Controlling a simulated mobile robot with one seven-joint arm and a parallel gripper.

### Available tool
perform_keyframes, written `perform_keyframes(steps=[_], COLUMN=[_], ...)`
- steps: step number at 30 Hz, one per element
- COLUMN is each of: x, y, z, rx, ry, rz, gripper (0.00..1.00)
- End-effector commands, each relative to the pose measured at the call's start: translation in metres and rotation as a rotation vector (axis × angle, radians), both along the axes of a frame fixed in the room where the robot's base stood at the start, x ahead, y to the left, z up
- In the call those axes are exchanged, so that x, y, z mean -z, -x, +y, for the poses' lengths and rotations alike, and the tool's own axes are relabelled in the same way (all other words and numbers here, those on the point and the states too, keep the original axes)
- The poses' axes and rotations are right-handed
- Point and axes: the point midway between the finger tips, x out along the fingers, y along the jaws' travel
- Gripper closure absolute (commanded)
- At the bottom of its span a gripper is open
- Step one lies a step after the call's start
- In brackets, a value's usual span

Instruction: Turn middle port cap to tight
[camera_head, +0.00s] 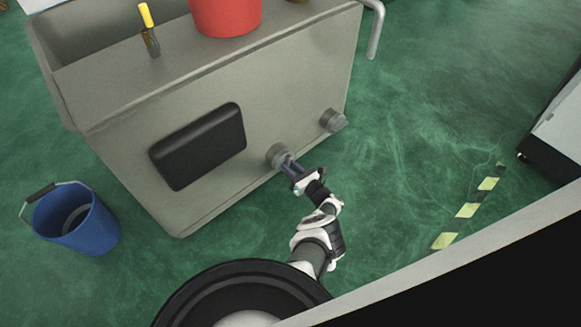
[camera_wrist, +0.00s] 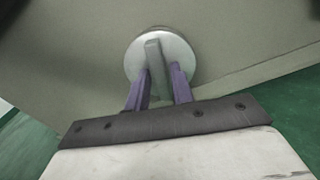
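A round grey port cap (camera_head: 276,153) sits low on the side of a grey tank (camera_head: 290,85). In the wrist view the cap (camera_wrist: 133,62) is a pale disc with a raised grey bar across its middle. My gripper (camera_head: 291,167) is at this cap. The bar stands nearly upright in the wrist view, leaning slightly. A second cap (camera_head: 333,121) is further right on the same side, apart from my gripper. No marking for tight is readable.
A black panel (camera_head: 198,146) sticks out left of the caps. A red bucket (camera_head: 226,14) and a yellow-handled tool (camera_head: 148,28) stand on top of the tank. A blue bucket (camera_head: 75,222) is on the green floor at left.

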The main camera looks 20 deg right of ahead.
Motion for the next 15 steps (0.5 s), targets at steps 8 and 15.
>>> perform_keyframes(steps=[8, 15], x=[0.0002, 0.0002], y=[0.0000, 0.0000], z=[0.0001, 0.0000], rx=[0.000, 0.000], ry=[0.000, -0.028], rz=[0.000, 0.010], gripper=[1.00, 1.00])
